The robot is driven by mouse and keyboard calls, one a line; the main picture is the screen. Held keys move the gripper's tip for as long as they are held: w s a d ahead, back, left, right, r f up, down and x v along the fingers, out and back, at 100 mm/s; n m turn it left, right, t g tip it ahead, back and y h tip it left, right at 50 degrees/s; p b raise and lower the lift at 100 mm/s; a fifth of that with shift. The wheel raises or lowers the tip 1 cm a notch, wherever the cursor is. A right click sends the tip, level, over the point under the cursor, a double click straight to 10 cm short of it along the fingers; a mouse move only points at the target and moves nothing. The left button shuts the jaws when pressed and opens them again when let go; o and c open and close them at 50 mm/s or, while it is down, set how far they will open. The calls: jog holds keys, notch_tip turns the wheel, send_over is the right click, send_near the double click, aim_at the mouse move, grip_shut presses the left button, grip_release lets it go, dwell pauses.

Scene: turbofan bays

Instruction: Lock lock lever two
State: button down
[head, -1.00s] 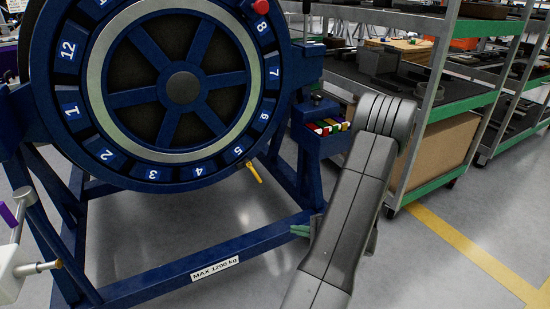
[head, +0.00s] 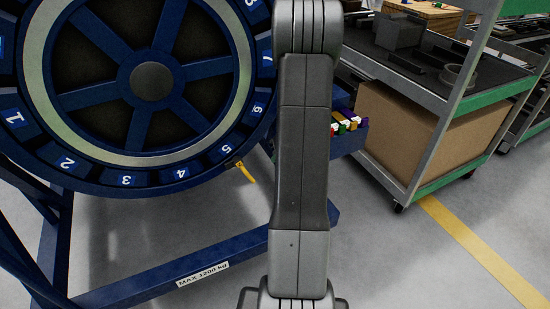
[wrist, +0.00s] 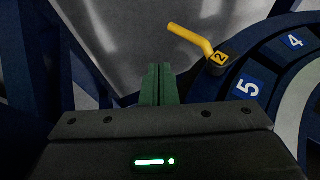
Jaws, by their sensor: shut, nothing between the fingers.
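Lock lever two is a yellow bent lever with a "2" on its pivot block. In the head view the lever (head: 246,172) sticks out and down from the rim of the blue numbered wheel (head: 110,188), by the number 5. In the wrist view the lever (wrist: 192,40) lies ahead and to the right of my fingertips, its free end pointing up and left. My gripper (wrist: 158,70) shows green fingers closed together and empty, apart from the lever. In the head view my arm hides the gripper.
The blue stand's lower beam (head: 150,285) carries a "MAX 1200 kg" label. A small blue bin of coloured parts (head: 350,125) sits right of the wheel. A grey shelf cart (head: 415,175) with a cardboard box (head: 400,125) stands at the right. Floor between is clear.

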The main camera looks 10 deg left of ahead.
aim_at(245, 171)
jog(key=a+f+b, duration=0.2)
jog(key=a+f, duration=0.5)
jog(key=f, duration=0.1)
jog(key=shift+f+b, duration=0.2)
jog(key=shift+b, duration=0.1)
